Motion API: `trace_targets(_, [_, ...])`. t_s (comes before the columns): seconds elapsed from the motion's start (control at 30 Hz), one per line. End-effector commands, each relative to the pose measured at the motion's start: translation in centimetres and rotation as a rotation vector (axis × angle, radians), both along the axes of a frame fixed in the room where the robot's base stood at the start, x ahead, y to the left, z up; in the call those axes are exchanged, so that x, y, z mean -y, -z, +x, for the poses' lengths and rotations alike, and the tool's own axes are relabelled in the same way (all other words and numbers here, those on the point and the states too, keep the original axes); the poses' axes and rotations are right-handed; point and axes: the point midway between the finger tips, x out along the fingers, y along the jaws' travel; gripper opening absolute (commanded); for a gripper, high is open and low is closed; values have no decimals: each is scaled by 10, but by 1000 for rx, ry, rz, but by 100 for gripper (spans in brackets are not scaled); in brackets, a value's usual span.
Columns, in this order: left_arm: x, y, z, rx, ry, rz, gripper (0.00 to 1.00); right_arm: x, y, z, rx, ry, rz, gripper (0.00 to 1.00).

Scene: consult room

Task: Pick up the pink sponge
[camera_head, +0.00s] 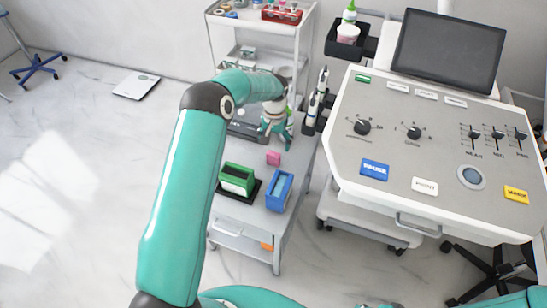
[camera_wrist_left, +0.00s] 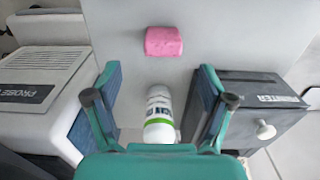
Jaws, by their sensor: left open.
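The pink sponge (camera_head: 273,158) lies on the grey top of a small cart (camera_head: 262,219), near the middle. In the left wrist view the sponge (camera_wrist_left: 163,41) is a pink block lying on the bare grey surface, beyond my fingertips. My left gripper (camera_head: 277,128) is above the cart's far part, behind the sponge in the head view. In the left wrist view the left gripper (camera_wrist_left: 160,82) is open, its two fingers wide apart, and the sponge is clear of both. Slivers of teal at the head view's bottom edge may be my right arm; its jaws cannot be made out.
A white bottle with a green band (camera_wrist_left: 159,118) shows between my fingers, with a dark printer box (camera_wrist_left: 250,105) right and a pale device (camera_wrist_left: 45,80) left. A green box (camera_head: 237,179) and a blue bin (camera_head: 279,190) stand nearer. A control console (camera_head: 440,150) stands right.

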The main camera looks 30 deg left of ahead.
Motion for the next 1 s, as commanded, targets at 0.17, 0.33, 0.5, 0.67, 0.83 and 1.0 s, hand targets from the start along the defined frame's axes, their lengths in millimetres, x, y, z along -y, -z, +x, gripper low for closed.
trace_targets(0.17, [1,22,1,-1,0,0,81,0,-3,0,0,0,0,40])
trace_targets(0.33, [1,31,0,-1,1,0,81,0,-5,0,0,0,0,40])
trace_targets(0.5, [-2,51,-1,-3,1,0,81,0,-13,0,0,0,0,40])
trace_targets(0.67, [-3,72,-1,-1,1,0,81,0,-16,0,0,0,0,40])
trace_targets(0.83, [-2,79,-1,0,1,0,81,0,-16,0,0,0,0,40])
trace_targets(1.0, [-2,78,-1,0,2,0,76,0,-15,0,0,0,0,40])
